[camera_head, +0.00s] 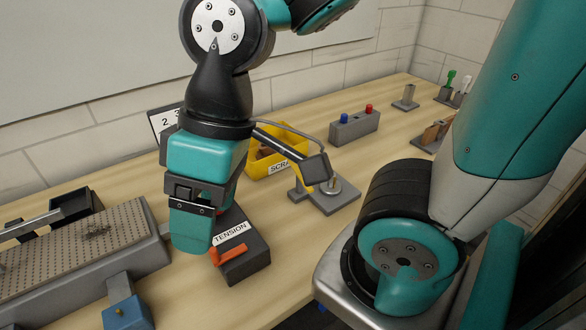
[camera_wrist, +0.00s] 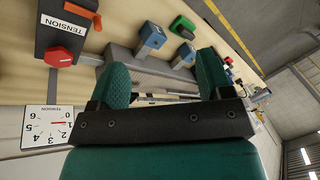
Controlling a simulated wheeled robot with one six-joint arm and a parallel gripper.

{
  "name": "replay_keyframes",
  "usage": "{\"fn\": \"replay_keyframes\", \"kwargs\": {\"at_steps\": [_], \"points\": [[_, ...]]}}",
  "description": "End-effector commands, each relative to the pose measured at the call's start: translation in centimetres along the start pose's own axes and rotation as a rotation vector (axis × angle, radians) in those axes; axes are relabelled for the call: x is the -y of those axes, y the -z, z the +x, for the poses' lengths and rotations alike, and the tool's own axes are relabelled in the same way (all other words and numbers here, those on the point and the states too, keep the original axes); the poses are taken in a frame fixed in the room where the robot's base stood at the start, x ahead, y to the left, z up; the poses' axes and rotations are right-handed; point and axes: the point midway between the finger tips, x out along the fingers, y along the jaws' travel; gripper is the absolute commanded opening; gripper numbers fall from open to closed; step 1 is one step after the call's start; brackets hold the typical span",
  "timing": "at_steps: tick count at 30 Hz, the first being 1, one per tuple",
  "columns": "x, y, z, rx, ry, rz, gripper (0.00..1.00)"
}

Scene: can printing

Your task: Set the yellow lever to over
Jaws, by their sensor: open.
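Blue blocks also show beyond the fingers in the wrist view, one at upper centre (camera_wrist: 153,38) and a smaller one (camera_wrist: 187,55); no yellow lever is clear there. My gripper (camera_head: 190,235) points down beside the TENSION box in the head view and hides part of the bench. In the wrist view my gripper (camera_wrist: 162,78) is open, with nothing between its two teal fingers.
The dark TENSION box (camera_head: 247,258) with an orange-red handle stands close right of the gripper. A perforated grey bed (camera_head: 85,250) lies left. A yellow SCRAP bin (camera_head: 265,168), a grey stand (camera_head: 335,202) and a two-button box (camera_head: 354,128) stand farther back. Bare bench shows in front.

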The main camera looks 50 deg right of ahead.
Motion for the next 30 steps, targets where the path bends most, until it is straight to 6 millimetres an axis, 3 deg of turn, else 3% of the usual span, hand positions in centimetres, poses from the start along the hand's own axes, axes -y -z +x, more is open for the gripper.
{"fn": "replay_keyframes", "kwargs": {"at_steps": [1, 5, 9, 10, 15, 20, 26, 30], "points": [[0.0, 0.0, 0.0, 0.0, 0.0, 0.0, 0.66], [-0.6, 0.5, -0.1, -0.003, 0.003, 0.025, 0.36], [-3.4, 2.2, -0.3, -0.015, 0.024, 0.122, 0.04], [-4.3, 2.7, -0.4, -0.019, 0.03, 0.154, 0.0], [-11.6, 4.9, -1.4, -0.061, 0.083, 0.357, 0.0], [-19.7, 4.6, -2.6, -0.12, 0.139, 0.544, 0.0], [-30.1, 0.2, -4.1, -0.221, 0.209, 0.763, 0.0], [-36.4, -5.4, -4.8, -0.306, 0.256, 0.905, 0.0]]}}
